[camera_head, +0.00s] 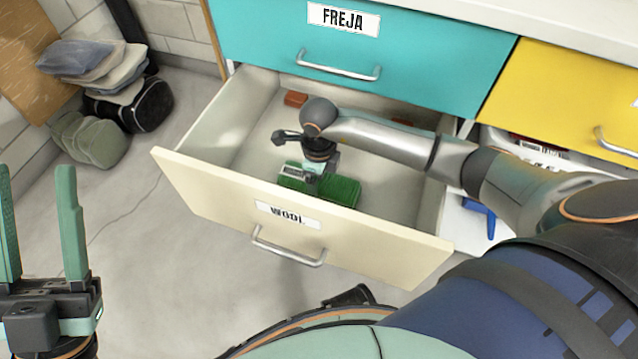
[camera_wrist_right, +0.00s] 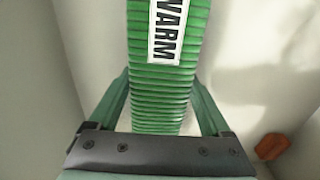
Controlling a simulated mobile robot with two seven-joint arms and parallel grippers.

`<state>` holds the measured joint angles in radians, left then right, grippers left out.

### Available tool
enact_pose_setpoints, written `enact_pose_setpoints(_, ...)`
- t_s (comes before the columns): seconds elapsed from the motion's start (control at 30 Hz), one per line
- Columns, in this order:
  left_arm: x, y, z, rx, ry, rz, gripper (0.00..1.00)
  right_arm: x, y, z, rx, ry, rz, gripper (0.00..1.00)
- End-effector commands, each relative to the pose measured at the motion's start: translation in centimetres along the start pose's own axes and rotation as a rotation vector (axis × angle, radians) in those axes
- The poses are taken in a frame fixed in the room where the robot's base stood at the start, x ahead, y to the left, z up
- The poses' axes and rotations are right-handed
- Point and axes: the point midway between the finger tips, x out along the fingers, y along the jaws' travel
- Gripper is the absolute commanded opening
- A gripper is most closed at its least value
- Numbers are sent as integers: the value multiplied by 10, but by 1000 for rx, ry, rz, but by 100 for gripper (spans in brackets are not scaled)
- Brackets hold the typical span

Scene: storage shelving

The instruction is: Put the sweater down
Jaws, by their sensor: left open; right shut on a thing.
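The green ribbed sweater (camera_head: 342,191) is inside the open cream drawer (camera_head: 200,187), which is labelled WOOL. In the right wrist view the sweater (camera_wrist_right: 160,105) is a folded block with a white WARM label, between my two fingers. My right gripper (camera_head: 314,180) reaches down into the drawer and is shut on the sweater. I cannot tell whether the sweater touches the drawer floor. My left gripper (camera_head: 36,190) is open and empty at the lower left, away from the drawer.
A small red-brown block (camera_head: 295,99) lies at the drawer's back; it also seems to show in the wrist view (camera_wrist_right: 272,146). A teal FREJA drawer (camera_head: 430,55) is shut above. Bags (camera_head: 135,105) are piled at the left wall. The floor before the drawer is clear.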

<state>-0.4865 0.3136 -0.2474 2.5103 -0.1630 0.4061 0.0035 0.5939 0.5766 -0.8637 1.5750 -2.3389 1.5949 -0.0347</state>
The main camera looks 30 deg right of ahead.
Motion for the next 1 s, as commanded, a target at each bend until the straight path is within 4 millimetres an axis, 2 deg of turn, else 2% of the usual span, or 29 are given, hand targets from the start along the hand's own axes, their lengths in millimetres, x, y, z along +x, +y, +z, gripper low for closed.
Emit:
enact_pose_setpoints(0.3,-1,1,1,0,0,1,50,2,-1,0,0,-2,-2,8)
enact_pose_setpoints(0.33,-1,1,1,1,-1,2,50,2,0,0,0,0,-1,83)
enact_pose_setpoints(0.47,-1,1,1,1,0,2,50,2,0,0,0,0,-1,98)
enact_pose_setpoints(0.77,1,0,-1,0,0,2,50,-2,0,0,0,-1,-1,100)
enact_pose_setpoints(0.87,5,-1,-5,2,1,2,50,-12,-1,1,0,-3,-3,100)
enact_pose_setpoints(1.0,13,-5,-14,18,7,6,50,-41,-2,1,-1,-3,-4,100)
